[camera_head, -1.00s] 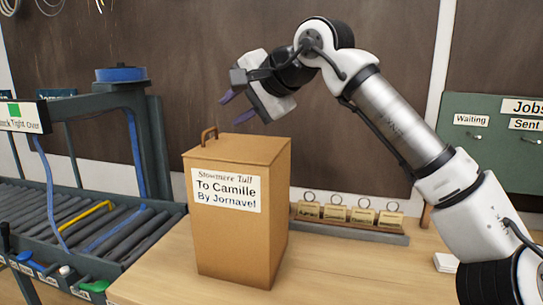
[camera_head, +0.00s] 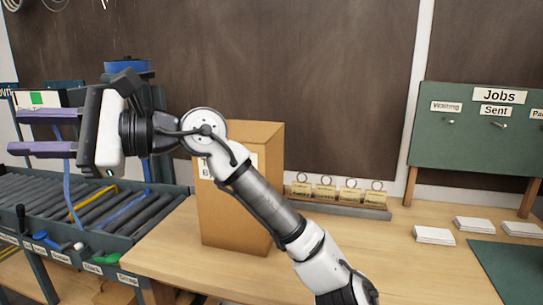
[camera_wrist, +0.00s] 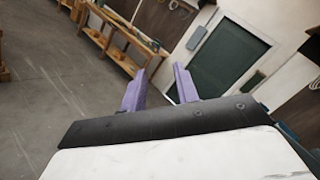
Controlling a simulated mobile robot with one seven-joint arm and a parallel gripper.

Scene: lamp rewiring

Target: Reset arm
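My gripper (camera_head: 40,133) is at the left in the head view, in front of the roller conveyor and the blue-topped post. Its two purple fingers point left and stand apart with nothing between them. In the wrist view the gripper (camera_wrist: 158,85) also shows spread, empty fingers, with the floor and a far green door beyond. My arm crosses in front of the brown box (camera_head: 235,225) on the workbench and hides much of its label and its upper left part.
The conveyor (camera_head: 85,205) with blue and yellow strips stands at the left. Tagged brass-coloured blocks (camera_head: 325,190) line the bench's back. The green Jobs board (camera_head: 475,145) and white card stacks (camera_head: 434,235) are at the right.

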